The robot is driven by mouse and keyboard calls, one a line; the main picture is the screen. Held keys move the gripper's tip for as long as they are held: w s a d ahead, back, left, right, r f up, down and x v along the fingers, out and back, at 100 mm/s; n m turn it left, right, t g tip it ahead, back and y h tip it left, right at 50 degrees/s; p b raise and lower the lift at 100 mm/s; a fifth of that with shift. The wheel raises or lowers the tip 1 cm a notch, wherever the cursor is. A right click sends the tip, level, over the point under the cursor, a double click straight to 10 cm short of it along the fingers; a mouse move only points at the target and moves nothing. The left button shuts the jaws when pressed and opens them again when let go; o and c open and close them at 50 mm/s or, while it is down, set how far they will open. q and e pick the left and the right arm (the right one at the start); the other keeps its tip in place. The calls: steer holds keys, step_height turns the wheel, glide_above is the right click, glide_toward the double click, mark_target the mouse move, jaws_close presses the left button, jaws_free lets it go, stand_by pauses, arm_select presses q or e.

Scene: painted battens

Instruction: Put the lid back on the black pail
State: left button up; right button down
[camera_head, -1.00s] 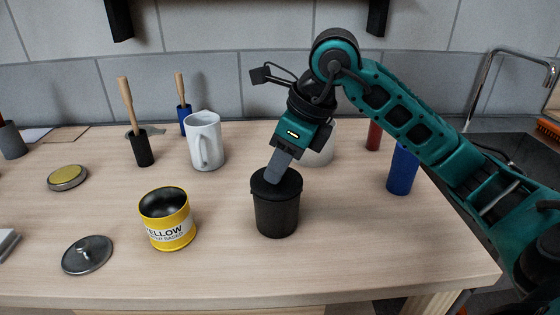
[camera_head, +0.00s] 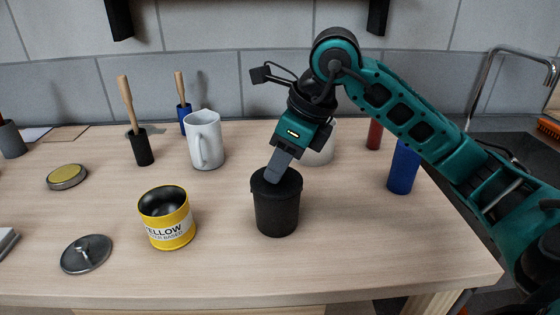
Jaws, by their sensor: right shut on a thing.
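My left gripper is not in view.
A yellow open tin (camera_head: 168,228) stands left of the pail, with a grey metal lid (camera_head: 86,254) and a yellow-topped lid (camera_head: 67,177) farther left. A white mug (camera_head: 205,140) and brushes in holders (camera_head: 141,147) stand behind. A blue cylinder (camera_head: 403,170) is at right, near my arm.

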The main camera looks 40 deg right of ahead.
steer(key=shift+c, duration=1.8)
jaws_free()
steer(key=shift+r+p, duration=2.85)
steer(key=shift+r, duration=0.65)
steer(key=shift+c, duration=0.5)
jaws_close()
